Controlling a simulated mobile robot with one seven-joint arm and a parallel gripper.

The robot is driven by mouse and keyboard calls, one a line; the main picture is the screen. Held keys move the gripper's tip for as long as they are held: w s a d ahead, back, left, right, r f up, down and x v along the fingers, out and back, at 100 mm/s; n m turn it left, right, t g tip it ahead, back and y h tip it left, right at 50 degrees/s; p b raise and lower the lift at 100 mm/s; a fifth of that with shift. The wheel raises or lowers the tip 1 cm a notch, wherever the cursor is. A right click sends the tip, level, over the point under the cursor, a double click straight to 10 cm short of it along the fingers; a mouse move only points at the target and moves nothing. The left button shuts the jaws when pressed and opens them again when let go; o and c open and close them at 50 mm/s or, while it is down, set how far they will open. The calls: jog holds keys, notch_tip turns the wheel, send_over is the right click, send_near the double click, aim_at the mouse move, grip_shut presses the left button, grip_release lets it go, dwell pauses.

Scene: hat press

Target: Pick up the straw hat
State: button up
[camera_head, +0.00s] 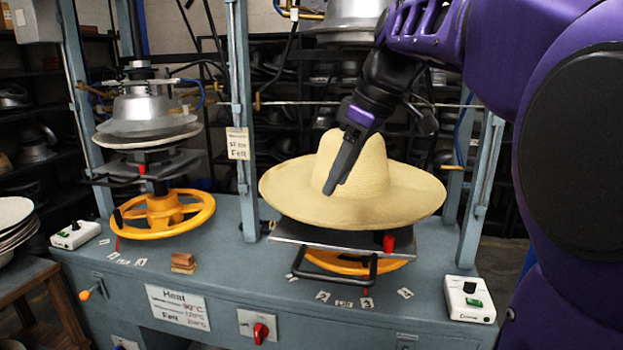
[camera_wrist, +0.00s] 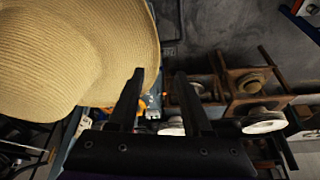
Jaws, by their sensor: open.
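The straw hat (camera_head: 300,192) is pale tan with a tall crown and a wide brim. It sits brim down on a dark plate (camera_head: 310,238) of the right press. My gripper (camera_head: 332,188) is in front of the crown in the head view, its fingers pointing down and hiding part of the hat. In the wrist view the hat (camera_wrist: 75,55) fills the upper left. The two dark fingers of my gripper (camera_wrist: 158,78) stand apart there with nothing between them. The left finger overlaps or lies close to the brim's edge; I cannot tell whether they touch.
The left press has a metal form (camera_head: 147,110) and a yellow handwheel (camera_head: 165,212). Blue upright posts (camera_head: 243,120) flank the hat. A white control box (camera_head: 468,299) is on the bench (camera_head: 225,275) at right. A metal press head (camera_head: 340,22) hangs above the hat.

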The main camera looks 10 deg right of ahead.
aim_at(317, 217)
jog(key=x, duration=0.8)
jog(key=shift+w+a+f, duration=0.1)
jog(key=shift+w+f, duration=0.05)
jog(key=shift+w, duration=0.15)
grip_shut()
dwell(1.1)
